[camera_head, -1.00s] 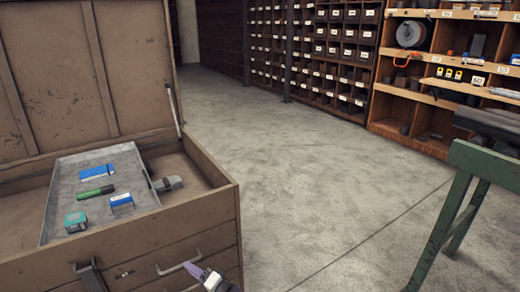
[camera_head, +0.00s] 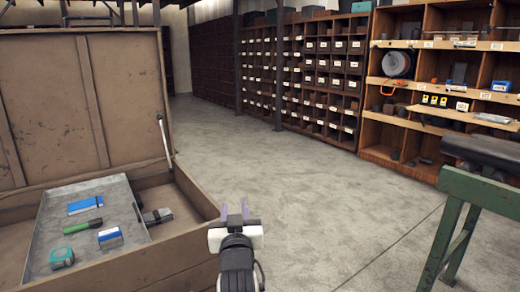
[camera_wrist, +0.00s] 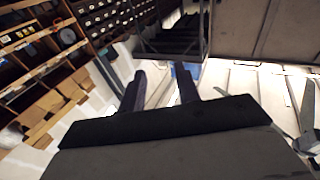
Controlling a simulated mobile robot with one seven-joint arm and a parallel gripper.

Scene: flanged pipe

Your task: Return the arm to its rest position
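My gripper (camera_head: 235,214) is raised in front of the chest's right front corner in the head view, its two purple-grey fingers pointing up and spread apart. Nothing shows between them. The same fingers (camera_wrist: 160,90) stand apart with a gap between them in the wrist view. Part of my arm shows below the gripper at the bottom of the head view.
An open wooden chest (camera_head: 190,250) stands at the left, its lid up. A grey tray (camera_head: 130,240) in it holds a blue box, a green marker, a teal tape measure and other items. A green stand (camera_head: 450,235) is at the right. Open floor (camera_head: 310,180) lies between, before shelves (camera_head: 300,75).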

